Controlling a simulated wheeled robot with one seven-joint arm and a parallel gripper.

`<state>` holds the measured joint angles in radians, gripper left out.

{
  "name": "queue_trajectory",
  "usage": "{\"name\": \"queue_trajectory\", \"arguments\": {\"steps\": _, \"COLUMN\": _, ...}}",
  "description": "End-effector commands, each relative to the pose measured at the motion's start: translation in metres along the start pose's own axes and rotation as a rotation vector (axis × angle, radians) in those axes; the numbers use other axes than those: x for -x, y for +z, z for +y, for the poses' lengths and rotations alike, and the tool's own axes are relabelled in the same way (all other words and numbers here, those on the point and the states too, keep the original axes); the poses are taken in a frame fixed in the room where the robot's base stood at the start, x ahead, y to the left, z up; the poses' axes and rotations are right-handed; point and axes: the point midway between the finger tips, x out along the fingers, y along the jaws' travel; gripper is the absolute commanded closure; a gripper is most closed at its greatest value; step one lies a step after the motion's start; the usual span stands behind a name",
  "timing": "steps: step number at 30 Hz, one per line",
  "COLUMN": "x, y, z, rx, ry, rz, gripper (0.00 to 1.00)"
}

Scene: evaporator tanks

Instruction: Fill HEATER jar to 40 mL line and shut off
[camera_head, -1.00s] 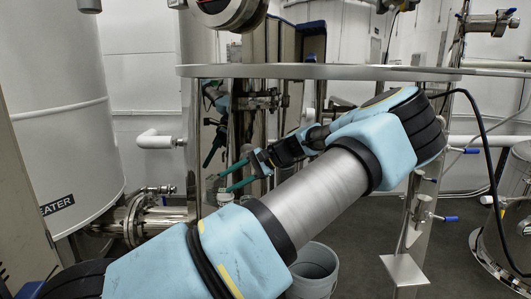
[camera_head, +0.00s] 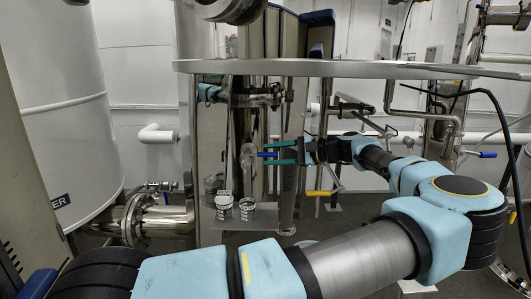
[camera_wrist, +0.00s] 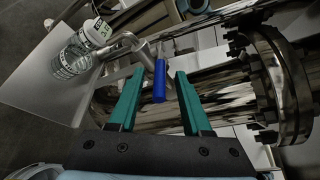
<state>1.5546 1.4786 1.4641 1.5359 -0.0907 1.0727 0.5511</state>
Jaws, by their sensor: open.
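My gripper (camera_head: 270,153) is open, its two green fingers pointing left. In the wrist view my gripper (camera_wrist: 156,76) has a blue valve handle (camera_wrist: 160,82) between its fingers, with a gap on each side. In the wrist view one jar (camera_wrist: 72,58) shows clearly beside a second, white-labelled jar (camera_wrist: 97,30). I cannot read their labels or any liquid level.
A large white tank (camera_head: 60,110) with a partly visible label ending in "ER" stands at the left. A flanged steel pipe (camera_head: 150,222) runs from it. A steel rail (camera_head: 350,69) crosses above my gripper. A yellow handle (camera_head: 319,193) hangs below my wrist.

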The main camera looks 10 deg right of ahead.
Motion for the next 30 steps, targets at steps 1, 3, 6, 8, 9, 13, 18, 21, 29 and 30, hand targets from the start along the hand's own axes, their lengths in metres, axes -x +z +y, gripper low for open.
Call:
{"name": "queue_trajectory", "arguments": {"steps": 1, "x": -0.007, "y": 0.001, "z": -0.002, "rx": 0.0, "ry": -0.001, "rz": -0.001, "gripper": 0.52}}
{"name": "queue_trajectory", "arguments": {"steps": 3, "x": -0.015, "y": 0.001, "z": -0.001, "rx": 0.0, "ry": 0.0, "rz": -0.001, "gripper": 0.52}}
{"name": "queue_trajectory", "arguments": {"steps": 6, "x": -0.022, "y": 0.0, "z": -0.001, "rx": 0.0, "ry": 0.0, "rz": 0.0, "gripper": 0.52}}
{"name": "queue_trajectory", "arguments": {"steps": 8, "x": -0.024, "y": 0.0, "z": 0.0, "rx": 0.0, "ry": 0.0, "rz": 0.0, "gripper": 0.52}}
{"name": "queue_trajectory", "arguments": {"steps": 9, "x": -0.025, "y": 0.0, "z": 0.0, "rx": 0.0, "ry": 0.0, "rz": 0.0, "gripper": 0.52}}
{"name": "queue_trajectory", "arguments": {"steps": 13, "x": -0.025, "y": 0.0, "z": 0.0, "rx": 0.0, "ry": 0.0, "rz": 0.001, "gripper": 0.52}}
{"name": "queue_trajectory", "arguments": {"steps": 18, "x": -0.025, "y": 0.0, "z": 0.0, "rx": 0.0, "ry": 0.0, "rz": 0.001, "gripper": 0.6}}
{"name": "queue_trajectory", "arguments": {"steps": 21, "x": -0.025, "y": 0.0, "z": 0.0, "rx": 0.0, "ry": 0.0, "rz": 0.001, "gripper": 0.72}}
{"name": "queue_trajectory", "arguments": {"steps": 29, "x": -0.025, "y": 0.0, "z": 0.0, "rx": 0.0, "ry": 0.001, "rz": 0.001, "gripper": 1.0}}
{"name": "queue_trajectory", "arguments": {"steps": 30, "x": -0.025, "y": 0.0, "z": 0.0, "rx": 0.0, "ry": 0.001, "rz": 0.001, "gripper": 1.0}}
